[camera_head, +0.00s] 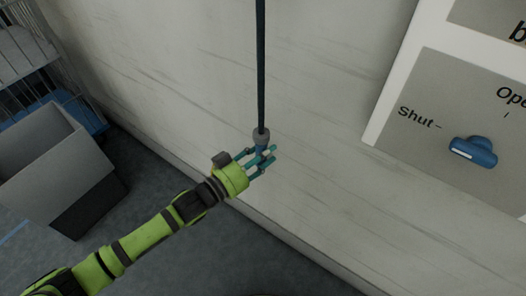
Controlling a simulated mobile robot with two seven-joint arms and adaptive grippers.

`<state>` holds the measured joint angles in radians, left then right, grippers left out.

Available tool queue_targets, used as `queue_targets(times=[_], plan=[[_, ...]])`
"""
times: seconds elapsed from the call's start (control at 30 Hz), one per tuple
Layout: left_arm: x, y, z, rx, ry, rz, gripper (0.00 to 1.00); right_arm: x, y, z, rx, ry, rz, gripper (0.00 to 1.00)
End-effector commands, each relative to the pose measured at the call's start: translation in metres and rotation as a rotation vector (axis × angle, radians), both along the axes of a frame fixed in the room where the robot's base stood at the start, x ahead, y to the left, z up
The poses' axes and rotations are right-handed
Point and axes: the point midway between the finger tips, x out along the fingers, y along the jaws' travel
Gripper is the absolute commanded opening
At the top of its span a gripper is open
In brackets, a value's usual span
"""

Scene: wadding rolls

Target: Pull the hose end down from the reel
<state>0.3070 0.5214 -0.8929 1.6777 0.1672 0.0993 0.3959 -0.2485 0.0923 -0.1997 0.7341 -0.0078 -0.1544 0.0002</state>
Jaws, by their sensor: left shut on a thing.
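A dark hose (261,66) hangs straight down from the top edge of the view in front of the pale wall. Its lower end has a grey collar (261,135) with a blue end piece (259,151) below it. My left gripper (266,160), on a green arm from the lower left, is shut on the blue hose end just under the collar. Its teal fingers partly cover that end. The reel is out of view above. My right gripper is not in view.
A grey bin (62,150) stands on the floor at the left, beside a wire rack (28,50). On the right is a wall panel (425,105) marked "Shut" and "Ope", with a blue handle (473,151). The wall around the hose is clear.

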Motion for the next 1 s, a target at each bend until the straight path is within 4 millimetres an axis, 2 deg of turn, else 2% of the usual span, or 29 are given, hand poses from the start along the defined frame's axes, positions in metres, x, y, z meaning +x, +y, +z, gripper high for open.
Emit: queue_targets(times=[0.27,0.3,0.33,0.73,0.87,1.0], plan=[[-0.001,0.000,-0.002,0.003,0.005,0.000,0.00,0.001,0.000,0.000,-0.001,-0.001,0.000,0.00],[-0.001,0.000,-0.002,0.003,0.005,0.000,0.51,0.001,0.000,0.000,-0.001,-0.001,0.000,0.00],[-0.001,0.000,-0.002,0.003,0.005,0.000,0.63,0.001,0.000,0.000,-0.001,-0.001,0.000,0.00],[-0.002,0.002,-0.001,0.002,0.001,0.001,0.65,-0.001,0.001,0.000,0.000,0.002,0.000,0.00],[-0.012,0.014,-0.002,0.002,0.003,0.001,0.65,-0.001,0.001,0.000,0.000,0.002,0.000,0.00],[-0.031,0.036,-0.002,0.004,0.006,0.001,0.65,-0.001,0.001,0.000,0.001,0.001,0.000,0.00]])
